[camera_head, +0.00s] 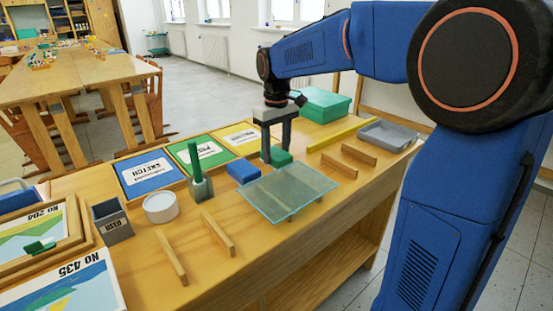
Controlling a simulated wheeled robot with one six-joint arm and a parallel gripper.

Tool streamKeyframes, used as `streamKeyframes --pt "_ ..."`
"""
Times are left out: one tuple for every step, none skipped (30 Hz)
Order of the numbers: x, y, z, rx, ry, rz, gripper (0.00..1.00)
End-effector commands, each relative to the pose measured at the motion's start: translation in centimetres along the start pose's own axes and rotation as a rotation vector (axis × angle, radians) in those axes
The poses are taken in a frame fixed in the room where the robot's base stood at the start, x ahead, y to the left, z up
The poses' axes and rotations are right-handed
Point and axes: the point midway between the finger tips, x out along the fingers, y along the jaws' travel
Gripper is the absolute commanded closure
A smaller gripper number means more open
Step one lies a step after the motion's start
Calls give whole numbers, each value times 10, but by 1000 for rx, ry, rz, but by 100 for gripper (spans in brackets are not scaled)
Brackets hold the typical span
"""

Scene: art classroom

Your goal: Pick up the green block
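The green block (281,157) sits on the wooden table in the camera_head view, right of the blue block (243,171) and behind the glass sheet. My gripper (276,156) points straight down at the green block with its two dark fingers spread apart. The left fingertip is beside the block's left side. The right finger reaches down at the block's back right and its tip is partly hidden. The frame does not show clearly whether the fingers touch the block.
A translucent glass sheet (290,192) lies close in front, raised on wooden strips. A yellow bar (340,134), grey tray (388,136) and green box (323,104) are to the right.

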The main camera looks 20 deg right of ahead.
Motion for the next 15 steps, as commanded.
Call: streamKeyframes --pt "0 0 0 0 0 0 70" --pt "0 0 0 0 0 0 76" --pt "0 0 0 0 0 0 76" --pt "0 0 0 0 0 0 76" --pt "0 0 0 0 0 0 76" --pt "0 0 0 0 0 0 76" --pt "0 0 0 0 0 0 76" --pt "0 0 0 0 0 0 76" --pt "0 0 0 0 0 0 76" --pt "-1 0 0 0 0 0 76" --pt "-2 0 0 0 0 0 76" --pt "-5 0 0 0 1 0 76" --pt "-8 0 0 0 1 0 76" --pt "-11 0 -1 0 2 1 76" --pt "-16 0 -1 0 3 1 76"
